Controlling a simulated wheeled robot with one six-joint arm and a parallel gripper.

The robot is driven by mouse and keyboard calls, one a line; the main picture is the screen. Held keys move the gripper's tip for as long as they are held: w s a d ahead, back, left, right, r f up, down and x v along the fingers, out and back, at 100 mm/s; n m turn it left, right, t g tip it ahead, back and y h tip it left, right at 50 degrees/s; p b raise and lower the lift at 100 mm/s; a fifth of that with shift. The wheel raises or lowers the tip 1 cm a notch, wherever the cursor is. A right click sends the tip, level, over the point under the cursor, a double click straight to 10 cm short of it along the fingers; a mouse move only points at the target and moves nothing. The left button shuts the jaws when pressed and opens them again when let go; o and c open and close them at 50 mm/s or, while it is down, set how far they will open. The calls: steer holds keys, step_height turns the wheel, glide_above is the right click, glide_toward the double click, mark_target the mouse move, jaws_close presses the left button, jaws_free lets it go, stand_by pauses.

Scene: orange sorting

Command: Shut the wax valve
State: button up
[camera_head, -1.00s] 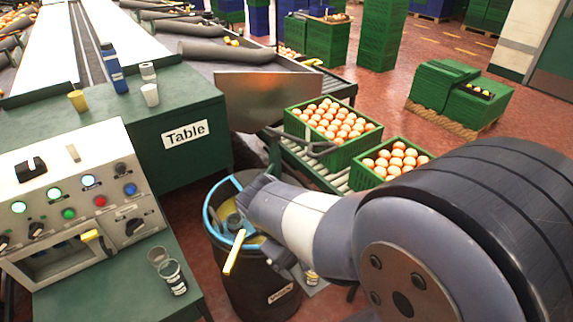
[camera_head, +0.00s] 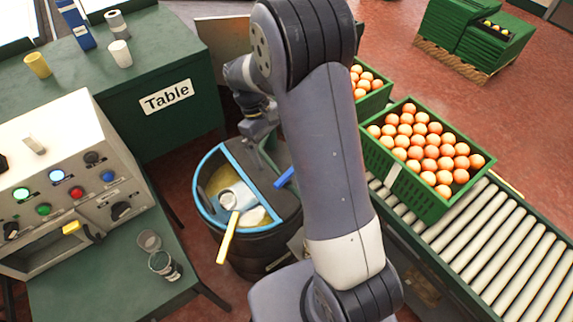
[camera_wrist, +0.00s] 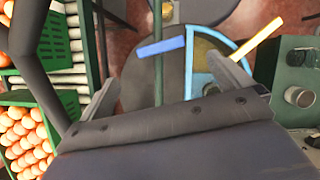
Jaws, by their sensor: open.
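A blue bar (camera_head: 285,177) shows at the right of the dark barrel (camera_head: 262,240), partly behind my arm; it may be the wax valve's handle. In the wrist view the blue bar (camera_wrist: 160,46) lies nearly level across a thin green pipe (camera_wrist: 158,75), ahead of my fingers. My gripper (camera_head: 258,128) is above the barrel's far side. In the wrist view my gripper (camera_wrist: 155,70) has its two fingers wide apart with nothing between them. The bar is beyond the fingertips, apart from them as far as I can tell.
The barrel's blue-rimmed opening holds a pan with a yellow handle (camera_head: 228,238) sticking out. A control panel (camera_head: 70,180) and green table (camera_head: 150,120) stand left.

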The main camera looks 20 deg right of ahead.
mark_target(285, 175)
steer(key=p+x, duration=0.1)
steer(key=x, duration=0.8)
steer(key=shift+f, duration=0.1)
steer(key=c, duration=1)
steer(key=m, duration=0.1)
steer(key=m+b, duration=0.1)
steer(key=shift+w+d+m+y, duration=0.1)
steer(key=shift+w+m+y, duration=0.1)
steer(key=shift+m+y, duration=0.4)
steer(key=o, duration=1)
